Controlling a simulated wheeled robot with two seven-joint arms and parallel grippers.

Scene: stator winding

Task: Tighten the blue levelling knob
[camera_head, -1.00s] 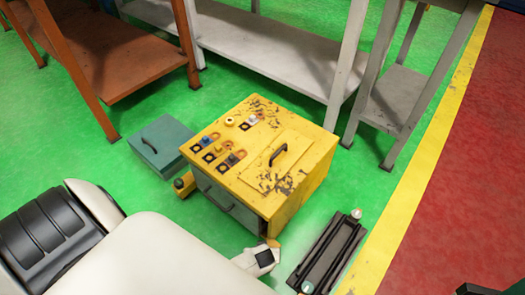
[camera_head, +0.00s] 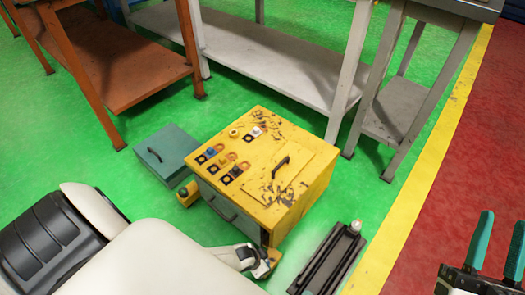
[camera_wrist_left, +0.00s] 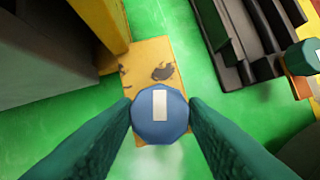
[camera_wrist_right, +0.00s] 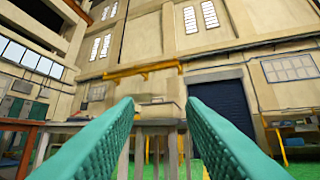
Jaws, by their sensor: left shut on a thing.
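The blue levelling knob (camera_wrist_left: 160,117) has a white rectangular mark on its top. It stands above a worn yellow foot plate (camera_wrist_left: 150,62) at the foot of the yellow cabinet (camera_head: 235,222). My left gripper (camera_wrist_left: 160,112) is shut on the knob, one green finger on each side. In the head view my left gripper (camera_head: 259,263) is low at the cabinet's front right corner, and the knob is hard to make out there. My right gripper (camera_head: 498,250) is at the lower right in the head view. Its fingers are apart and empty in the right wrist view (camera_wrist_right: 160,110).
A black tray-like rack (camera_head: 330,258) lies on the floor right of the cabinet. A teal box (camera_head: 166,155) stands to its left. Another yellow foot with a dark knob (camera_head: 187,193) shows at the cabinet's left corner. Grey tables (camera_head: 262,52) stand behind.

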